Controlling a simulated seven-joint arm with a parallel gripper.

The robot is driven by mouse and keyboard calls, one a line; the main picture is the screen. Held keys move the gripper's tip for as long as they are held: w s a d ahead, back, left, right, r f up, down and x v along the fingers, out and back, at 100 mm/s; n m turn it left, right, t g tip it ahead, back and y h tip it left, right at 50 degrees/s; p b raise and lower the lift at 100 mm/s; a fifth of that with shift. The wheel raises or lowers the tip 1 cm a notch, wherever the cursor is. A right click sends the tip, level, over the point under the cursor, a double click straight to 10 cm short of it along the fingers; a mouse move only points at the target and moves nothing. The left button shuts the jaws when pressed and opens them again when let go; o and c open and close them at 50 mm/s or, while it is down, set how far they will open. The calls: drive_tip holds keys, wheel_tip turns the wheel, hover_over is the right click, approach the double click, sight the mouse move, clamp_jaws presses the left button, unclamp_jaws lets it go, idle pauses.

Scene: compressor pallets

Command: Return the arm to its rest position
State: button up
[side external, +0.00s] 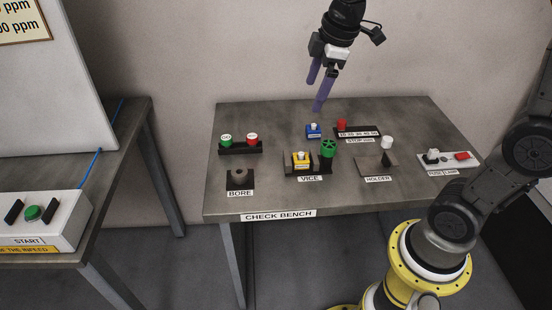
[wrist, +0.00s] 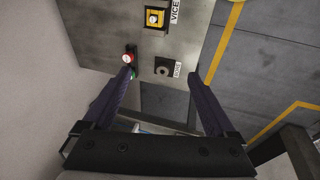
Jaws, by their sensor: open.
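My gripper (side external: 315,96) has two purple fingers and hangs above the back of the check bench (side external: 220,188), with clear air under it. It is open and empty. The tip of one finger overlaps the green button in that picture. The upper part of my arm is cut off by the top of the side view.
The bench carries a yellow block (side external: 301,160) at the vice, a green handwheel (side external: 328,147), a blue block (side external: 313,131), a holder (side external: 376,165), a bore block (side external: 240,179) and a two-button panel (side external: 240,146). A wall stands behind. A START box (side external: 38,221) is at left.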

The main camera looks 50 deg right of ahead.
drive_tip(key=s+a+r+m+t, duration=0.2)
drive_tip(key=s+a+r+m, duration=0.1)
drive_tip(key=s, duration=0.7)
drive_tip(key=s+f+m, duration=0.5)
drive_tip(key=s+m, duration=0.1)
drive_tip(key=s, duration=0.2)
drive_tip(key=shift+a+f, duration=0.25)
drive_tip(key=shift+a, duration=0.2)
